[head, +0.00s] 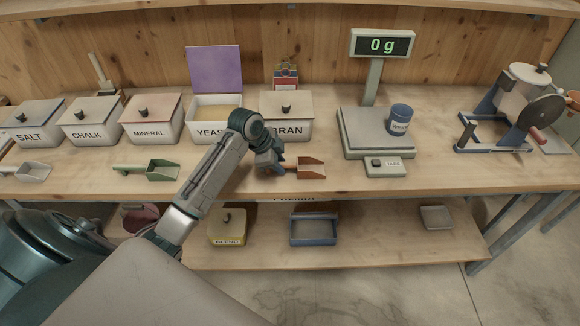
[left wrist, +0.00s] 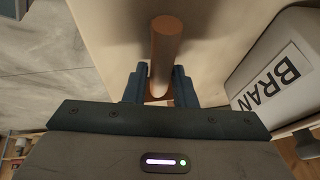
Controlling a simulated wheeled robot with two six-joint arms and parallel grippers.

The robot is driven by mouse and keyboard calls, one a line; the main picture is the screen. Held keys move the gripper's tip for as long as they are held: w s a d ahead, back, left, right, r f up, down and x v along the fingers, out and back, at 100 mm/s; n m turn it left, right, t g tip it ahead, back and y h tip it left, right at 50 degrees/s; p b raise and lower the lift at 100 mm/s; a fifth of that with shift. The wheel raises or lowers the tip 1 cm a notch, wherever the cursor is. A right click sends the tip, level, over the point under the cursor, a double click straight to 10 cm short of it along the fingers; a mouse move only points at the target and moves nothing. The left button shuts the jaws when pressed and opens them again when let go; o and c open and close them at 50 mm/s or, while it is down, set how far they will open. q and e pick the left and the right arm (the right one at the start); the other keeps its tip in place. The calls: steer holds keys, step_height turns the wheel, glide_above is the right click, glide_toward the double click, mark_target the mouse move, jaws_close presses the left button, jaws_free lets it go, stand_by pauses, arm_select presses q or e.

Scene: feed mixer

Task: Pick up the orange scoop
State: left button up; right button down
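The orange scoop (head: 312,167) is at the front middle of the bench, its pan to the right and its handle to the left. My left gripper (head: 272,163) is at the handle. I cannot tell whether the scoop is clear of the bench. My right gripper is not in view.
The BRAN box (head: 286,119) stands just behind; it also shows in the left wrist view (left wrist: 280,75). The open YEAST box (head: 215,118) is left of it. A green scoop (head: 160,170) lies left, and the scale (head: 376,131) with a blue can (head: 399,120) stands right.

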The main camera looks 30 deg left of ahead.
arm_select(q)
jaws_close()
steer(key=shift+r+b, duration=0.3)
steer(key=shift+r, duration=0.2)
step_height(320, 180, up, 2)
steer(key=shift+w+r+b, duration=0.1)
steer(key=shift+r+b, duration=0.1)
steer(key=shift+b, duration=0.4)
steer(key=s+d+r+b, duration=0.1)
steer(key=s+d, duration=0.1)
steer(key=s, duration=0.6)
steer(key=s+d+b, duration=0.1)
steer(key=s+b, duration=0.1)
steer(key=s, duration=0.5)
steer(key=shift+s+d+r, duration=0.35)
